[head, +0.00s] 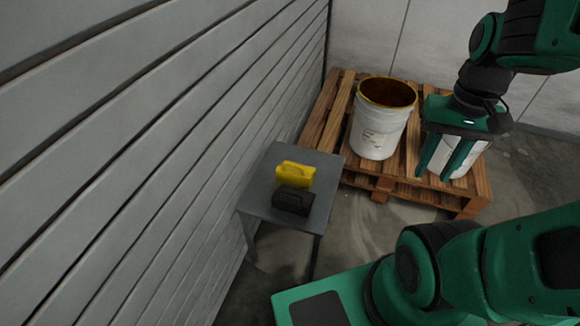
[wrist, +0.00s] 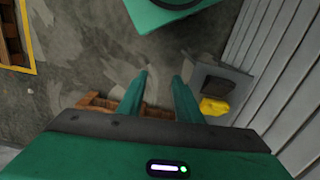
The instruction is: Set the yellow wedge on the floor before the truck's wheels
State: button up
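The yellow wedge (head: 295,174) lies on a small grey table (head: 262,200) against the slatted wall. A black block (head: 293,201) sits beside it, nearer to me. In the wrist view the yellow wedge (wrist: 214,106) shows to the right of my fingers. My gripper (head: 447,172) is up to the right of the table, pointing down by the pallet. In the wrist view my gripper (wrist: 161,82) has its two fingers apart with nothing between them. No truck or wheels can be made out.
A wooden pallet (head: 330,137) holds a white bucket (head: 375,135) with a brown inside; a second white container (head: 466,158) is partly hidden behind my gripper. The slatted wall (head: 130,150) closes off the left. Concrete floor (head: 372,230) is clear between table and pallet. A yellow-edged thing (wrist: 33,45) shows at the wrist view's upper left.

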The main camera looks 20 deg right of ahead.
jog(key=shift+w+d, duration=0.15)
jog(key=n+t+y, duration=0.3)
jog(key=n+y, duration=0.4)
jog(key=n, duration=0.8)
send_near(293, 165)
jog(key=s+d+r, duration=0.2)
jog(key=s+d, duration=0.1)
jog(key=s, duration=0.2)
jog(key=s+d+r, duration=0.2)
jog(key=s+r, duration=0.1)
jog(key=s, duration=0.3)
jog(key=w+a+f+n+t+y, duration=0.25)
jog(key=w+f+t+y, duration=0.2)
jog(key=w+f, duration=0.4)
jog(key=shift+t+h, duration=0.35)
jog(key=x, duration=0.7)
jog(key=f+x, duration=0.1)
jog(key=x, duration=0.2)
jog(key=shift+s+a+f, duration=0.1)
jog(key=shift+s+a, duration=0.05)
jog(key=shift+a, duration=0.1)
